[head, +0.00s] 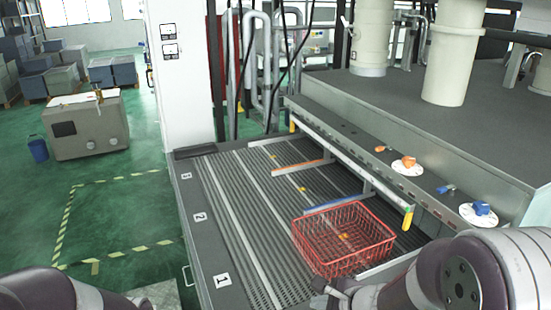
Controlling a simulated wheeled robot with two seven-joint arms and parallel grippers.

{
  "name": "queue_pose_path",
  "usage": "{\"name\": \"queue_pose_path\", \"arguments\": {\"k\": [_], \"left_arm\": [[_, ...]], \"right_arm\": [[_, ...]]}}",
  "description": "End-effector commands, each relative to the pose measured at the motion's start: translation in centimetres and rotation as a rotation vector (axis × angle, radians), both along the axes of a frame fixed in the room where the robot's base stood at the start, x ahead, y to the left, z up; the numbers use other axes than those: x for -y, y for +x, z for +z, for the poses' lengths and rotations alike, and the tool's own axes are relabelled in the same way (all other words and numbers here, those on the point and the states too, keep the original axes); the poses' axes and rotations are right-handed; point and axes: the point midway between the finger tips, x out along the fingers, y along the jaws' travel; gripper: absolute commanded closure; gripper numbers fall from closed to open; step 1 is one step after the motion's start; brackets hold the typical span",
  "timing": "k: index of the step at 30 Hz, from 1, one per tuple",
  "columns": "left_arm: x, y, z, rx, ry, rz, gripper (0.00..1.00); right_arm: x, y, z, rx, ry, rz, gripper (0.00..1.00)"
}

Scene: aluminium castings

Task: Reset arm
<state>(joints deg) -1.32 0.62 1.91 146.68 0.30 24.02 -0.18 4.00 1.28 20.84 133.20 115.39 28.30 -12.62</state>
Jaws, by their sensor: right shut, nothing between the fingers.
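My right arm comes in from the lower right, and its gripper (328,290) is at the bottom middle, just in front of the near edge of a red wire basket (342,262). The gripper is small and dark in this view; it is shut with nothing in it. Whether it touches the basket is unclear. The basket sits on the grey ribbed conveyor bed and looks empty. Part of my left arm shows at the bottom left corner; its gripper is out of frame.
The ribbed bed (235,218) has lanes marked by number labels and light rails. A grey machine housing (410,120) with orange and blue knobs rises on the right. A white pillar (180,75) stands behind. Green floor is open at left, with a grey cabinet (88,130) and blue bin (38,149).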

Motion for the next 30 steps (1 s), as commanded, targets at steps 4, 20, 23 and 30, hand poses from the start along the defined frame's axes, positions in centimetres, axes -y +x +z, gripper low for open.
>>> {"name": "queue_pose_path", "arguments": {"k": [4,20,23,30], "left_arm": [[0.0,0.0,-0.6,0.000,0.000,0.000,0.79],[0.0,0.0,-9.2,-0.001,0.000,0.000,0.79],[0.0,0.0,-8.8,0.000,0.000,0.000,0.79],[0.0,0.0,-8.7,0.000,0.000,0.000,0.79]], "right_arm": [[-1.0,-4.6,-2.2,-0.052,-0.177,0.364,1.00],[5.8,-12.3,-10.9,0.006,-0.975,1.628,1.00],[5.7,-12.3,-10.5,0.007,-0.974,1.629,1.00],[5.7,-12.3,-10.5,0.006,-0.972,1.628,1.00]]}}
